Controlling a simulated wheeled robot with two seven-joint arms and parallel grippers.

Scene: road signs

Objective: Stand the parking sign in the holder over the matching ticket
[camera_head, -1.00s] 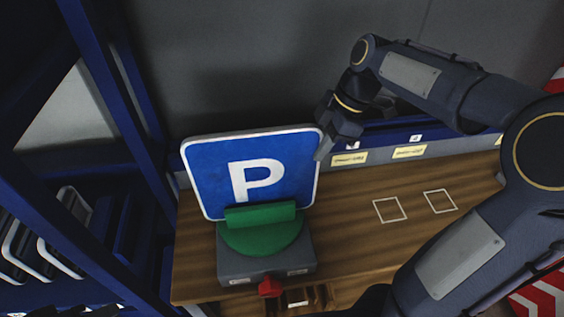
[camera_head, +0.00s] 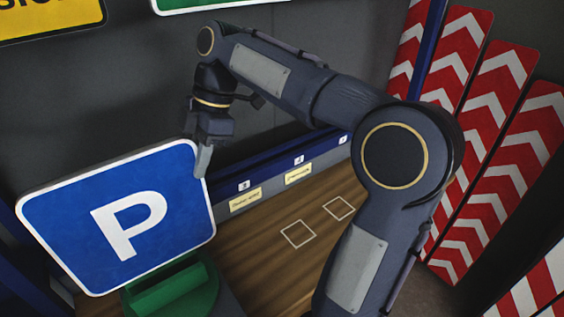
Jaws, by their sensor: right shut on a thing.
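The blue parking sign (camera_head: 124,212) with a white P and white border is at the left, tilted in the picture. My right gripper (camera_head: 203,160) is shut on the sign at its upper right corner. The sign's lower edge is just above a green slotted base (camera_head: 172,290), which the frame partly cuts off; I cannot tell whether they touch. Two yellow tickets, a left one (camera_head: 245,199) and a right one (camera_head: 298,173), are on the grey strip at the back of the bench; their writing is too small to read. My left gripper is not in view.
Two white square outlines, a near one (camera_head: 298,234) and a far one (camera_head: 339,208), mark the wooden bench (camera_head: 258,262), bare around them. Several red-and-white chevron boards (camera_head: 487,130) stand at the right. Yellow (camera_head: 45,18) and green signs hang on the wall.

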